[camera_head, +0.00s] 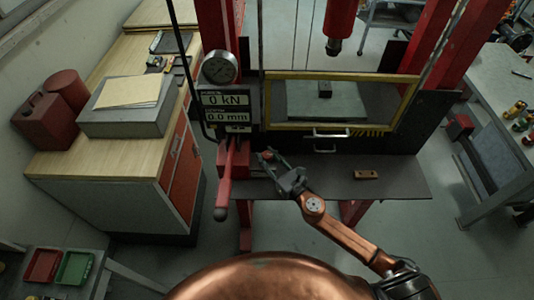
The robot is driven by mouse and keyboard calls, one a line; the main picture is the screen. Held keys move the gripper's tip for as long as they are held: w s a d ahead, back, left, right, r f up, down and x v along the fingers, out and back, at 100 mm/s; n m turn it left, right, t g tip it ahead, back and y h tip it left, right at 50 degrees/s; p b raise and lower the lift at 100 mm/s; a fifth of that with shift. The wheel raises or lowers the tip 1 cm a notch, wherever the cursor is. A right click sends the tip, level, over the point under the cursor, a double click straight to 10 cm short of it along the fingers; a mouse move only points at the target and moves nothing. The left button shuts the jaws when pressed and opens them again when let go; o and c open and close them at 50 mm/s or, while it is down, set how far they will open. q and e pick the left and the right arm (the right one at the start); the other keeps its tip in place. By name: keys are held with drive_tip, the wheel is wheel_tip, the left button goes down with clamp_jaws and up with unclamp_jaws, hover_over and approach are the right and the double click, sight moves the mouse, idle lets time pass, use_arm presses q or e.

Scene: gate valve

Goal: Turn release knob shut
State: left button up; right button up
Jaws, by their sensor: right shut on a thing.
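The release knob (266,155) is a small reddish piece at the right side of the red pump body (234,158) of the press, mostly hidden by the fingers. My right gripper (268,157) reaches in from the lower right and is shut on the knob, with its fingers pointing up and left. How far the knob is turned cannot be told. My left gripper is not in view.
A red pump lever (225,180) with a dark end sticks out just left of my right gripper. A gauge (219,67) and a display reading 0 kN (226,100) are above. A small orange-brown block (366,174) lies on the dark shelf (400,182), otherwise mostly clear.

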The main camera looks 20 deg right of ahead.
drive_tip(key=m+h+p, duration=0.1)
drive_tip(key=h, duration=0.1)
drive_tip(key=m+t+h+p, duration=0.1)
drive_tip(key=h+p, duration=0.1)
drive_tip(key=shift+a+r+m, duration=0.1)
drive_tip(key=shift+r+m, duration=0.1)
drive_tip(key=shift+m, duration=0.2)
drive_tip(key=m+h+p, duration=0.1)
drive_tip(key=m+h, duration=0.1)
drive_tip(key=h, duration=0.2)
drive_tip(key=shift+f+m+p, duration=0.1)
drive_tip(key=shift+m+p, duration=0.25)
drive_tip(key=shift+m, duration=0.05)
drive_tip(key=m+g+h, duration=0.1)
drive_tip(key=m+h, duration=0.1)
drive_tip(key=h, duration=0.2)
drive_tip(key=shift+f, duration=0.1)
drive_tip(key=shift+m+g+h, duration=0.7)
drive_tip(key=shift+m+h, duration=0.5)
drive_tip(key=shift+h, duration=0.7)
drive_tip(key=o, duration=1.2)
drive_tip(key=shift+c, duration=0.2)
drive_tip(key=shift+y, duration=0.4)
